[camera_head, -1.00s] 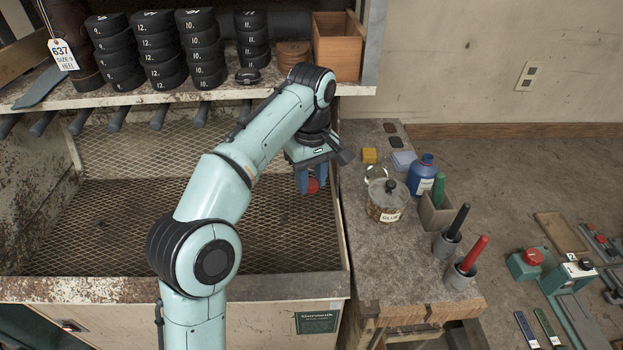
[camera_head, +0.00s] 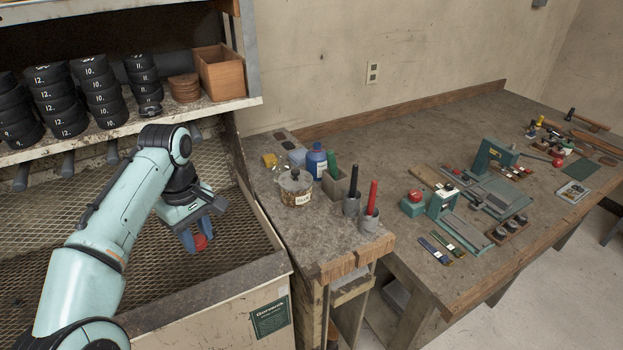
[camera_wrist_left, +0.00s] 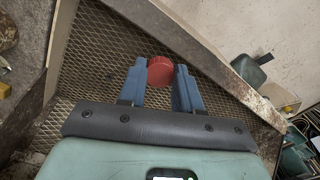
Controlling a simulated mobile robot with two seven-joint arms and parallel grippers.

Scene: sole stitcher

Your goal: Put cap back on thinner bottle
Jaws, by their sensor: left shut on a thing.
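My left gripper (camera_head: 194,246) is shut on a red cap (camera_head: 201,241), over the mesh-floored bin. In the left wrist view the red cap (camera_wrist_left: 160,71) sits between the tips of the blue fingers (camera_wrist_left: 158,85). The blue bottle (camera_head: 317,163), which looks like the thinner bottle, stands upright on the small bench to the right, well apart from the gripper. Its narrow top shows, but its label does not read clearly. My right gripper is not in view.
A glue jar (camera_head: 295,190) stands in front of the blue bottle. A box with a green bottle (camera_head: 333,166) and two cups with black and red handles (camera_head: 372,197) stand beside it. The bin's raised rim (camera_head: 262,222) lies between gripper and bench.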

